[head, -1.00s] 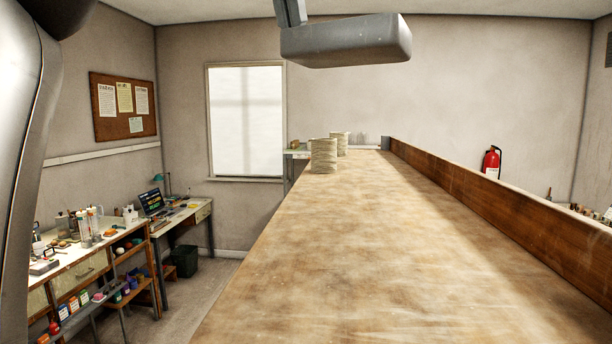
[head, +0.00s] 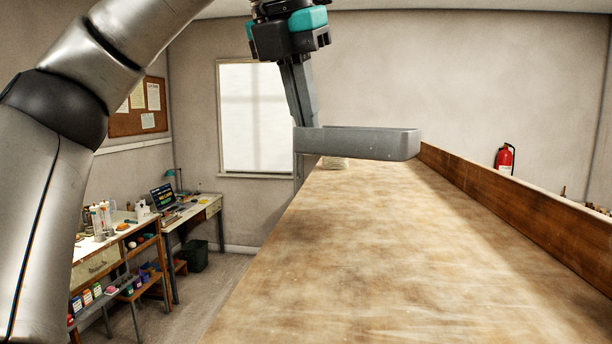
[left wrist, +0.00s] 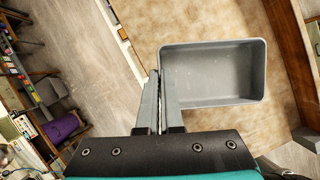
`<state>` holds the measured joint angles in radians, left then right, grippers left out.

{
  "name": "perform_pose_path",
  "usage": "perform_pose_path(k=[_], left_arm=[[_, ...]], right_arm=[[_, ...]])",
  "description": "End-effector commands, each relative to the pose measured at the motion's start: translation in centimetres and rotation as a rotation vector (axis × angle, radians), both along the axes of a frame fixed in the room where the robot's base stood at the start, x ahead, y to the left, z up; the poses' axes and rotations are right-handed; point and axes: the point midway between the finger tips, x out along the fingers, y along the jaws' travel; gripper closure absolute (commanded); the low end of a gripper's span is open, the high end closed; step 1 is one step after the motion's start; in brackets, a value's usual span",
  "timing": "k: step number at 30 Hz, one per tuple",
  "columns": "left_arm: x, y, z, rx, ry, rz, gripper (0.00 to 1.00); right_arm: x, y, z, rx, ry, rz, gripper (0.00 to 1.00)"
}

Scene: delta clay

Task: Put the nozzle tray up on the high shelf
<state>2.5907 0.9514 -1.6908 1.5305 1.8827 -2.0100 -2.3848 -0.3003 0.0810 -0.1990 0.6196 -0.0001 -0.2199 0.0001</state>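The nozzle tray (head: 370,144) is a grey, open-topped box, held roughly level above the high shelf (head: 330,250), a long stained wooden surface. In the left wrist view the tray (left wrist: 212,76) looks empty inside. My left gripper (head: 308,128) points down from the top of the head view, its fingers closed on the tray's left end wall. In the left wrist view the gripper (left wrist: 160,105) pinches that wall, and the tray extends to the right over the shelf. A small gap seems to show between tray and shelf, but I cannot judge its size. My right gripper is not in view.
A wooden board (head: 500,205) runs along the shelf's right side. A pale stack (head: 335,164) on the far shelf is mostly hidden behind the tray. The shelf's near part is clear. A cluttered workbench (head: 100,262) stands low at left.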

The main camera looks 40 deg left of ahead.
Motion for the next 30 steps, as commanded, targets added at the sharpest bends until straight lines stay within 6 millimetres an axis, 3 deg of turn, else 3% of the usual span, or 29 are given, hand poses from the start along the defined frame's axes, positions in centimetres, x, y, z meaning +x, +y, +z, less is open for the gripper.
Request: perform_pose_path(k=[6,13,22,30], left_arm=[[0.0,0.0,-3.0,-0.001,0.003,-0.001,1.0],[0.0,0.0,-4.0,0.0,0.0,0.001,1.0],[0.0,0.0,-6.6,-0.001,0.002,0.0,1.0],[0.0,0.0,-7.1,0.0,-0.002,0.002,1.0]], right_arm=[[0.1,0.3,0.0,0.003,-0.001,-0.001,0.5],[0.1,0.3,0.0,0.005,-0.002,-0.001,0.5],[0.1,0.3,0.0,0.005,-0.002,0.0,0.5],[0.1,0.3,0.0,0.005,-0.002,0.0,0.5]])
